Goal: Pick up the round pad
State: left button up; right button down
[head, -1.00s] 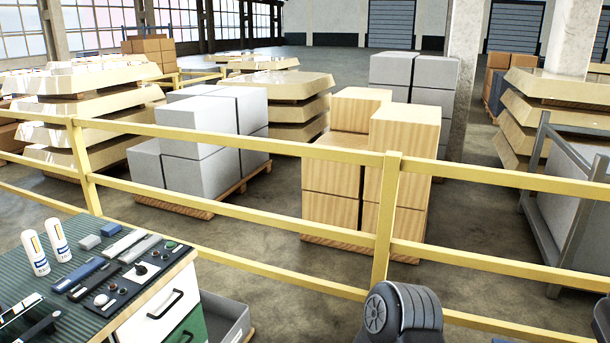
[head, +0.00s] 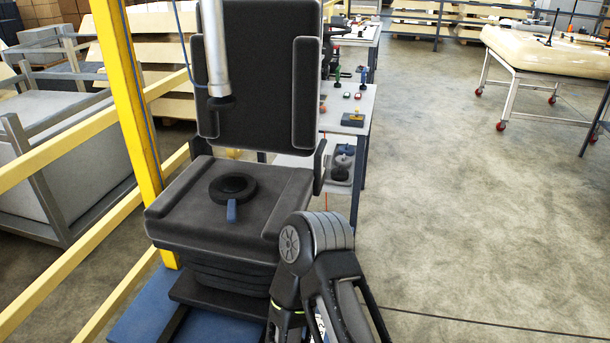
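A dark round pad (head: 233,187) lies flat on the grey cushion of a seat (head: 179,196). It looks like a thick ring or disc, and a short blue handle-like piece (head: 232,211) is at its near side. I cannot tell whether the blue piece is joined to it. Part of my arm shows at bottom centre, right of and nearer than the seat. Neither gripper shows.
A yellow post (head: 133,120) and yellow rails stand left of the seat. A workbench with small items (head: 346,115) is behind it. A wheeled table (head: 553,60) stands at the far right. The floor (head: 470,220) on the right is clear.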

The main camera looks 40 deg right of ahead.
aim_at(231, 189)
jog(key=i+j+z, duration=0.15)
jog(key=z, duration=0.3)
jog(key=i+j+z, duration=0.2)
jog(key=z, duration=0.25)
jog(key=i+j+z, duration=0.15)
jog(key=j+z, duration=0.25)
jog(key=i+j+z, duration=0.1)
jog(key=j+z, duration=0.2)
jog(key=z, duration=0.15)
jog(key=j+z, duration=0.3)
jog(key=z, duration=0.15)
jog(key=j+z, duration=0.75)
jog(key=k+j, duration=0.05)
jog(key=j, duration=0.05)
